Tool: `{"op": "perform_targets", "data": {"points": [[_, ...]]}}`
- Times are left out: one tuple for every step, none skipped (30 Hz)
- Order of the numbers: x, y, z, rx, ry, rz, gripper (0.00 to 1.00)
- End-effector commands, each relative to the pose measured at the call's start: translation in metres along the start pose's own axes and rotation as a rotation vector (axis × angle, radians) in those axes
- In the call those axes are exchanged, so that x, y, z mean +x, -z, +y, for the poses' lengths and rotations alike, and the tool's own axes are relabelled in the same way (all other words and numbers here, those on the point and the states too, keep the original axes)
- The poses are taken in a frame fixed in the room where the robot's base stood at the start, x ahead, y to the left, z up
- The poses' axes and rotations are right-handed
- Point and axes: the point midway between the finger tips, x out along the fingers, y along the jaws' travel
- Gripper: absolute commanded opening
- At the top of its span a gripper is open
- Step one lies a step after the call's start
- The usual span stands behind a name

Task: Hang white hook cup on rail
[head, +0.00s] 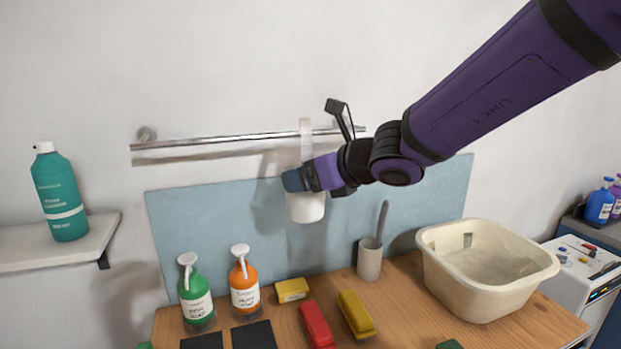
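The white hook cup (306,210) hangs in the air in front of the blue wall panel, below the rail. Its pale hook strip (305,130) stands up to the height of the metal rail (220,141) and overlaps it in the picture; I cannot tell whether it touches the rail. My gripper (297,181) is at the cup's upper part, coming from the right, and appears shut on it. The gripper hides the cup's rim and the lower part of the hook.
Below is a wooden table (400,300) with a green bottle (195,293), an orange bottle (243,283), a yellow box (292,290), red and yellow brushes, a grey holder (369,260) and a beige basin (480,300). A shelf (60,248) with a teal bottle (60,195) is left.

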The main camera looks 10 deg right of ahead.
Motion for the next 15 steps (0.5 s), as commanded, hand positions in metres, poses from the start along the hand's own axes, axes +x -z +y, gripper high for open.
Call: {"op": "perform_targets", "data": {"points": [[0.003,-0.001,-0.003,0.0,0.0,0.0,0.57],[0.004,-0.001,-0.004,0.001,0.0,0.0,0.57],[0.006,-0.002,-0.006,0.001,0.001,0.0,0.57],[0.007,-0.003,-0.008,0.001,0.001,0.0,0.57],[0.008,-0.003,-0.009,0.001,0.001,0.0,0.57],[0.01,-0.004,-0.011,0.001,0.001,0.0,0.57],[0.011,-0.004,-0.013,0.001,0.001,0.001,0.57],[0.013,-0.005,-0.014,0.001,0.001,0.001,0.57],[0.014,-0.006,-0.016,0.001,0.001,0.001,0.57],[0.016,-0.006,-0.018,0.001,0.001,0.001,0.57],[0.017,-0.007,-0.019,0.001,0.001,0.0,0.57],[0.019,-0.008,-0.021,0.002,0.002,0.0,0.57],[0.02,-0.008,-0.022,0.001,0.002,0.0,0.57],[0.022,-0.009,-0.024,0.001,0.002,0.001,0.57],[0.023,-0.009,-0.026,0.001,0.001,0.001,0.57]]}}
